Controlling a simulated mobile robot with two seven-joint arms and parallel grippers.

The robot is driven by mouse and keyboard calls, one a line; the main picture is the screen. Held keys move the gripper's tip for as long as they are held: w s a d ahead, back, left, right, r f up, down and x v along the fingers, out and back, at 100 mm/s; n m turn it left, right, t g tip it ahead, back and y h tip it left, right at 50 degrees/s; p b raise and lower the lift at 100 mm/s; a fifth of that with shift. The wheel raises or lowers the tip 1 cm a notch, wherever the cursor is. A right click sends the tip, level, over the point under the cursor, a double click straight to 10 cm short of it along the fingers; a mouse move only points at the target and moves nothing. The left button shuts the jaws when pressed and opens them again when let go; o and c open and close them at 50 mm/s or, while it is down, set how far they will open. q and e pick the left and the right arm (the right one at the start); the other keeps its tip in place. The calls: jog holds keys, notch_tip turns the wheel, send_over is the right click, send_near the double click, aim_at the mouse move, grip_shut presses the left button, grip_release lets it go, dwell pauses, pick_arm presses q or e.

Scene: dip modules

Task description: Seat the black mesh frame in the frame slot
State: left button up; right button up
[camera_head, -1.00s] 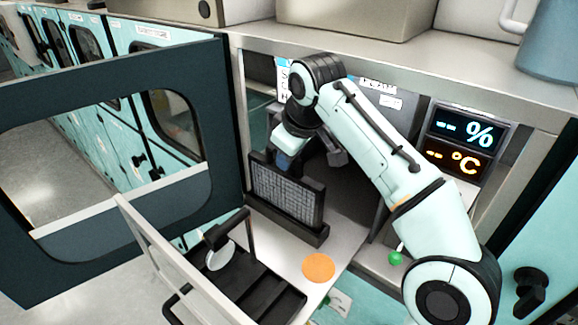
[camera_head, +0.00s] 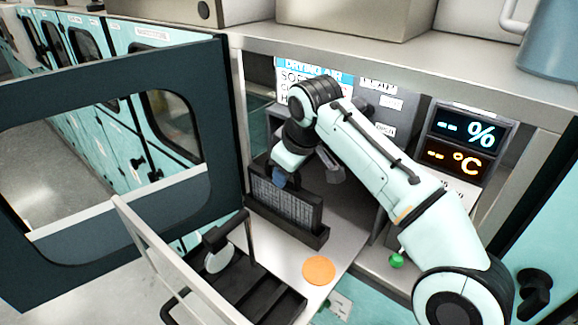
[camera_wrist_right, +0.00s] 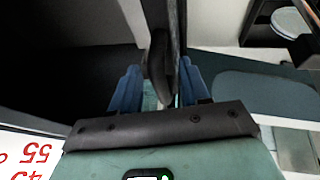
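The black mesh frame (camera_head: 284,200), a dark rectangle with a grey grid, stands upright inside the open cabinet in the head view. Its lower edge is down in the black slotted holder (camera_head: 312,236); the depth of the fit is hidden. My right gripper (camera_head: 279,179) is at the frame's top edge, pointing down. In the right wrist view, the blue fingertips of my right gripper (camera_wrist_right: 160,88) stand on both sides of a dark rounded part of the frame (camera_wrist_right: 161,60) and look closed on it. My left gripper is not in view.
An orange disc (camera_head: 319,270) lies on the cabinet floor in front of the holder. A black rack (camera_head: 255,290) with a white disc (camera_head: 219,257) is at the front left. The open door (camera_head: 222,130) stands left; a display panel (camera_head: 464,142) stands right.

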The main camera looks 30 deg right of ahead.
jog(key=shift+r, duration=0.25)
jog(key=p+v, duration=0.1)
jog(key=v, duration=0.3)
jog(key=shift+r, duration=0.3)
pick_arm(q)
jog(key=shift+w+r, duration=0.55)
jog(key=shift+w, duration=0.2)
pick_arm(e)
jog(key=v, duration=0.7)
jog(key=shift+s, duration=0.2)
